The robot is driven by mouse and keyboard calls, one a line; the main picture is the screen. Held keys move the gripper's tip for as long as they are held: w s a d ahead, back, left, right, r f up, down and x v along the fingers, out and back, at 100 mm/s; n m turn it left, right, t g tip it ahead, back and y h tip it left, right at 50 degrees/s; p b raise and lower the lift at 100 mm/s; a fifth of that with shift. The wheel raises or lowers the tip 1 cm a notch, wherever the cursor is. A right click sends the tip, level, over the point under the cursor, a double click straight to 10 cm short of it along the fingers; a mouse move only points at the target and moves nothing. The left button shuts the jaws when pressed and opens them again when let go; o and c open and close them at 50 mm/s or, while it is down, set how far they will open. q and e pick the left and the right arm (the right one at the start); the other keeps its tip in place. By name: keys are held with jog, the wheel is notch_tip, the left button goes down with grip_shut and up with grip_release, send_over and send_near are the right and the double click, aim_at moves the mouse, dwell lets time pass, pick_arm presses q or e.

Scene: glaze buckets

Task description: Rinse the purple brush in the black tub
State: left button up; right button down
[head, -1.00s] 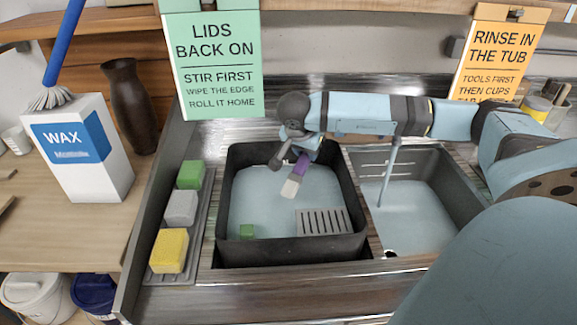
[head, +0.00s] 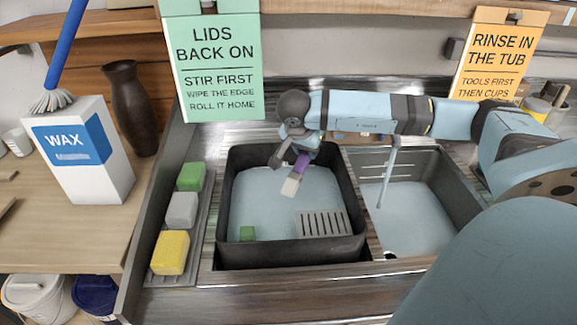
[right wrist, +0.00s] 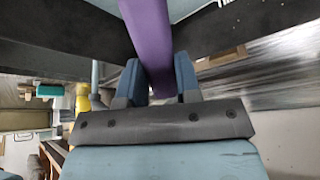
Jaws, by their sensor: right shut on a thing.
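The purple brush (head: 301,163) has a purple handle and a pale bristle end (head: 291,184) that points down into the black tub (head: 290,252). The tub holds pale bluish water. My right gripper (head: 293,159) is over the tub's back part, shut on the brush's handle. In the right wrist view the purple handle (right wrist: 148,40) runs between the two blue fingers (right wrist: 155,80). I cannot tell whether the bristle tip touches the water. My left gripper is not in view.
Green, grey and yellow sponges (head: 171,252) lie on a tray at left. A second basin (head: 420,215) with a faucet (head: 388,170) is at right. A wax box (head: 85,150) stands far left.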

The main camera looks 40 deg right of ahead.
notch_tip(320, 180, up, 8)
jog(key=p, duration=0.4)
jog(key=shift+f, duration=0.2)
